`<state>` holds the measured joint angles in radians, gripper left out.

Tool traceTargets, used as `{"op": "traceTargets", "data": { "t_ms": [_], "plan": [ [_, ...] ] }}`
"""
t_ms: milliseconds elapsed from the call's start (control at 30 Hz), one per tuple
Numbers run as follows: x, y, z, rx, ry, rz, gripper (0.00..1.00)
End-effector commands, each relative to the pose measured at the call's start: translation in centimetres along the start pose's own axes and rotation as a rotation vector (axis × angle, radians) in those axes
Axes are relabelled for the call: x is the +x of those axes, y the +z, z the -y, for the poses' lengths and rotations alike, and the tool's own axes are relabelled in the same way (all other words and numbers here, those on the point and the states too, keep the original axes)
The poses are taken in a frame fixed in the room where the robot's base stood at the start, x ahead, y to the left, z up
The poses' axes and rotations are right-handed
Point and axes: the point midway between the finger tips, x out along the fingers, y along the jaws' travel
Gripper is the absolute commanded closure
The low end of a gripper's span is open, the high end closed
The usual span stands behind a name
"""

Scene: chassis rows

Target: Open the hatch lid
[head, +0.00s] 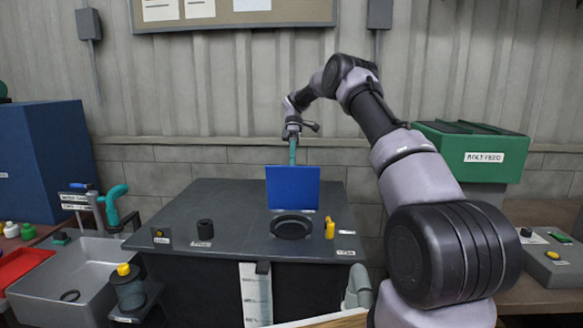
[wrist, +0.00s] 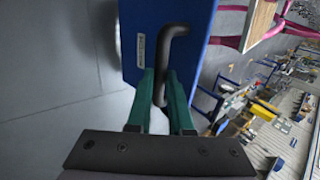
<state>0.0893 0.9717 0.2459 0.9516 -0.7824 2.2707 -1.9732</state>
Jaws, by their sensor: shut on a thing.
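The blue hatch lid (head: 292,188) stands upright on the dark cabinet top, behind a round black ring (head: 291,228). My gripper (head: 292,160) is at the lid's upper edge, coming from above and behind. In the wrist view the lid (wrist: 150,45) fills the upper middle, with a small white label and a black bar handle (wrist: 176,32). My gripper's green fingers (wrist: 162,80) are closed around the handle's near part. In the head view the handle is hidden behind the lid.
The cabinet top (head: 235,215) also bears a black knob (head: 205,229) and a yellow part (head: 329,228). A grey sink (head: 70,275) stands at left, a green bin (head: 470,150) at right. The wall is close behind my arm.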

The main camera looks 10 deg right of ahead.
Motion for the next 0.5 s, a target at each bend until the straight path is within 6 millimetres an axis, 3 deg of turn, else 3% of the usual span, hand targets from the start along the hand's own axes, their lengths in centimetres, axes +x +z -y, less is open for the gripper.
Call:
{"op": "traceTargets", "data": {
  "t_ms": [133,500],
  "plan": [
    [-0.2,0.1,-2.5,0.002,-0.006,0.008,1.0],
    [-0.8,0.1,-5.1,0.002,-0.009,0.009,1.0]
  ]
}}
